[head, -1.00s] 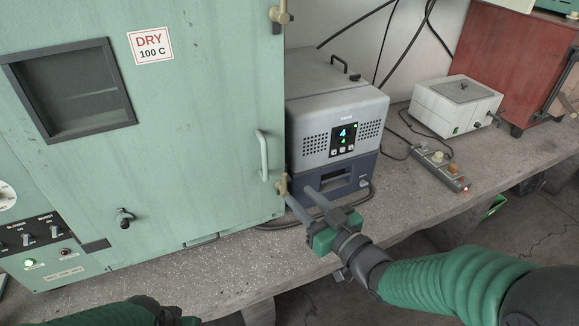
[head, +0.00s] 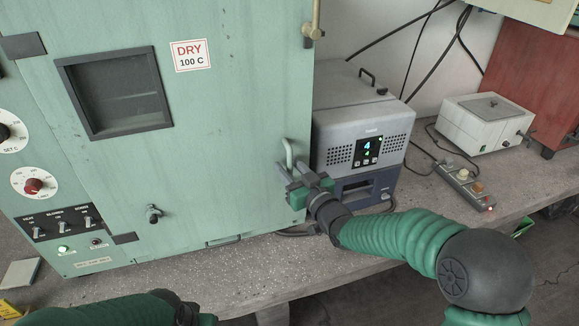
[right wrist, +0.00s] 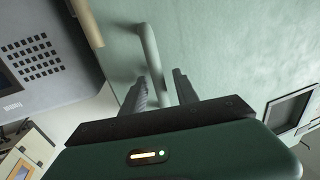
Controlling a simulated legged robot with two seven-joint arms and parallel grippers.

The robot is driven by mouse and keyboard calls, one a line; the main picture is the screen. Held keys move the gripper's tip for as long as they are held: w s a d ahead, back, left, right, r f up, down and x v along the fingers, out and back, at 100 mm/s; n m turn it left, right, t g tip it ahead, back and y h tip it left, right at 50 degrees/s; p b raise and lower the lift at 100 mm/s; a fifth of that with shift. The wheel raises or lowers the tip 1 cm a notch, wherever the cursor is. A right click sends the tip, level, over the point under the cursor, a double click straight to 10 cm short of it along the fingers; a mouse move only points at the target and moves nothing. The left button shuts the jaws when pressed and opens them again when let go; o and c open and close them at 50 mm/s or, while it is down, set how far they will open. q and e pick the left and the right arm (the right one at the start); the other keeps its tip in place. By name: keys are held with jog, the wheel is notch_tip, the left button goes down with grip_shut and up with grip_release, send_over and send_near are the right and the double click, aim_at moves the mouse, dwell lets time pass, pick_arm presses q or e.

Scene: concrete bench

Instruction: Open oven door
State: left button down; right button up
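The large pale green oven (head: 240,130) stands on the bench with its door shut flush. Its upright bar handle (head: 289,153) is near the door's right edge. My right gripper (head: 284,169) is at the handle and hides its lower part. In the right wrist view the handle (right wrist: 151,50) passes between the two fingers (right wrist: 160,85), which stand apart on either side of it; I see no clear grip. A brass latch (head: 313,31) sits at the upper right door edge. My left gripper (head: 207,319) barely shows at the bottom edge, fingers hidden.
A grey-blue instrument (head: 345,125) stands close to the oven's right side. A power strip (head: 465,185), a white box (head: 485,122) and a red cabinet (head: 535,75) are farther right. The bench strip in front of the oven is narrow and mostly clear.

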jog(key=shift+s, duration=0.1)
grip_shut()
dwell(1.3)
